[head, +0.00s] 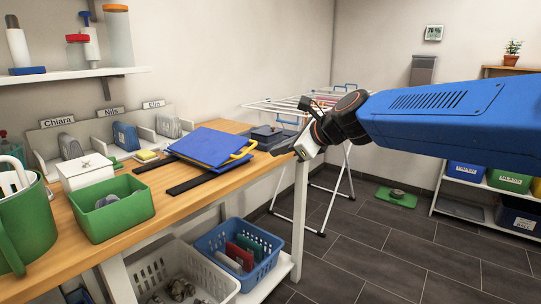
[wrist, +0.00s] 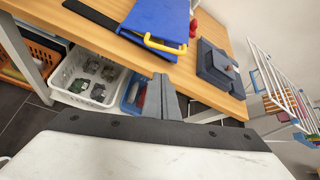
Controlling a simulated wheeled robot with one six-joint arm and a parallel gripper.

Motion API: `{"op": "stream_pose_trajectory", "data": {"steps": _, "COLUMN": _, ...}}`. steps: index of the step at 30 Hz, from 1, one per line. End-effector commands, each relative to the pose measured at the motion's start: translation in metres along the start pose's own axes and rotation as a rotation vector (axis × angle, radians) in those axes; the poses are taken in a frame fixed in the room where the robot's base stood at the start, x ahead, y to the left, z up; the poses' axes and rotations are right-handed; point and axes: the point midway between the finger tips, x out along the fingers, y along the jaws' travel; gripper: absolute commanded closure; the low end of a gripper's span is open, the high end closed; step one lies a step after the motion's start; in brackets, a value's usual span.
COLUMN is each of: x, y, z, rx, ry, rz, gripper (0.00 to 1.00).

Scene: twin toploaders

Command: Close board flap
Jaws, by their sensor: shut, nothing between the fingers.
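A blue board (head: 212,147) with a yellow handle (head: 243,151) lies on the wooden table, with black strips (head: 190,185) extending from under it. In the wrist view the blue board (wrist: 158,18) and its yellow handle (wrist: 165,46) show at the top. I cannot tell from the frames which part of the board is the flap. My gripper (head: 305,150) is beyond the table's right end, to the right of the board and apart from it. In the wrist view its grey fingers (wrist: 162,98) are together and empty.
A dark blue-grey lidded item (head: 268,135) stands on the table between the board and my gripper. A drying rack (head: 290,104) stands behind. A green bin (head: 112,207) and white box (head: 86,172) are left of the board. Baskets (head: 240,252) sit below.

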Motion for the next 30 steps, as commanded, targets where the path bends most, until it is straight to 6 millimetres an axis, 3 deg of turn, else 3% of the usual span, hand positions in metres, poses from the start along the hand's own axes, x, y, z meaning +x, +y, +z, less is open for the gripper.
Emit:
{"op": "stream_pose_trajectory", "data": {"steps": 6, "x": 0.017, "y": -0.009, "z": 0.016, "rx": 0.127, "ry": -0.031, "rz": -0.008, "gripper": 1.00}}
{"op": "stream_pose_trajectory", "data": {"steps": 11, "x": 0.033, "y": -0.009, "z": 0.016, "rx": 0.128, "ry": -0.030, "rz": -0.006, "gripper": 1.00}}
{"op": "stream_pose_trajectory", "data": {"steps": 22, "x": 0.091, "y": -0.009, "z": 0.017, "rx": 0.126, "ry": -0.028, "rz": -0.007, "gripper": 1.00}}
{"op": "stream_pose_trajectory", "data": {"steps": 30, "x": 0.111, "y": -0.010, "z": 0.018, "rx": 0.124, "ry": -0.029, "rz": -0.008, "gripper": 1.00}}
